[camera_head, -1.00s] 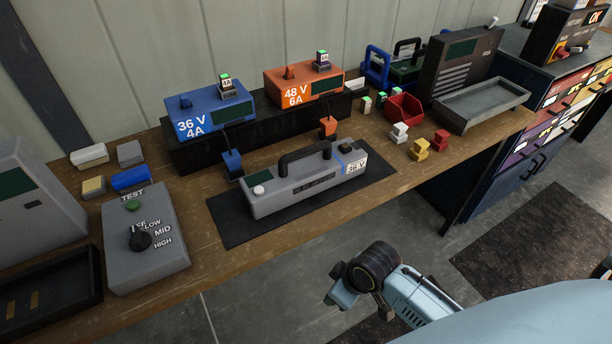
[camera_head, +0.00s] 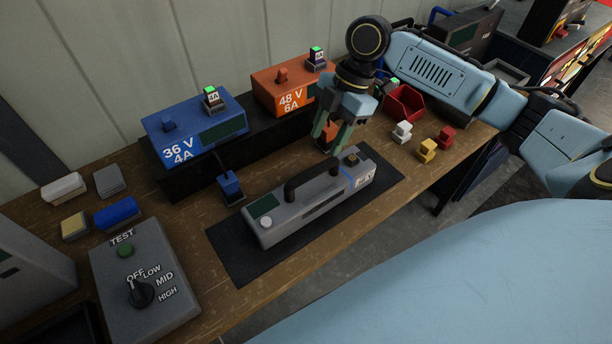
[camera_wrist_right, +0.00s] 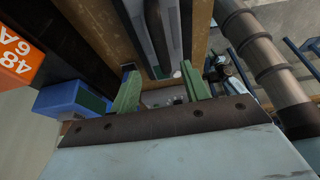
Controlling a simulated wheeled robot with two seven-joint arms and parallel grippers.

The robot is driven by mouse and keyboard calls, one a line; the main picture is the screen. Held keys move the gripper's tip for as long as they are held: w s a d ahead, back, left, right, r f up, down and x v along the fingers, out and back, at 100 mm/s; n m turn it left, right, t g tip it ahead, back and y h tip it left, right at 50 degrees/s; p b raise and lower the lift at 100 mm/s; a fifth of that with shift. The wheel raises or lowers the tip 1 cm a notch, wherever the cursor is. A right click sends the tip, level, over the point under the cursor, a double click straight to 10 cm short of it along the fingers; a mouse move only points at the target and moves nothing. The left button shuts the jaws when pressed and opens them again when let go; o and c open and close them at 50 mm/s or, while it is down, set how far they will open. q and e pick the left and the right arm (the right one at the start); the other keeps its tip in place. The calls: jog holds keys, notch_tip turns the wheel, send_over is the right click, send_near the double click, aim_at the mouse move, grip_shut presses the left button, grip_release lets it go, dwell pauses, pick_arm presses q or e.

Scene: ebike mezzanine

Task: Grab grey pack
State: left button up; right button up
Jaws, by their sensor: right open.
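The grey pack (camera_head: 310,205), long with a black handle on top and a 36 V label at its right end, lies on the dark mat (camera_head: 240,262) on the bench. My right gripper (camera_head: 331,138) is open above and behind the pack's right half, with its fingers pointing down. The fingers appear apart from the pack and handle. In the right wrist view the two green fingers (camera_wrist_right: 162,88) are spread with nothing held between them. A grey body with a dark bar, seemingly the pack, shows beyond them. My left gripper is not in view.
The blue 36 V charger (camera_head: 196,135) and orange 48 V charger (camera_head: 285,97) stand on a black riser behind the pack. A blue plug (camera_head: 229,186) stands close behind its left end. The grey test box (camera_head: 145,280) is at the left. Small blocks and a red bin (camera_head: 404,103) are at the right.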

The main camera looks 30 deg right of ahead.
aim_at(315, 168)
jog(key=x, duration=0.5)
jog(key=shift+s, duration=0.2)
jog(key=shift+a+f, duration=0.15)
jog(key=shift+f, duration=0.2)
jog(key=shift+x, duration=0.8)
jog(key=x, duration=0.3)
jog(key=shift+a+f+p, duration=0.15)
jog(key=shift+f+p, duration=0.1)
jog(key=shift+p, duration=0.1)
jog(key=shift+a+f, duration=0.1)
jog(key=shift+f, duration=0.15)
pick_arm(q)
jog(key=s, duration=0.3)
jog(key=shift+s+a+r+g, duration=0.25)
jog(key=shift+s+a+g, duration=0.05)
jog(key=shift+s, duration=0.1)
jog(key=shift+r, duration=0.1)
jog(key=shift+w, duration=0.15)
pick_arm(e)
jog(key=shift+f, duration=0.1)
grip_shut()
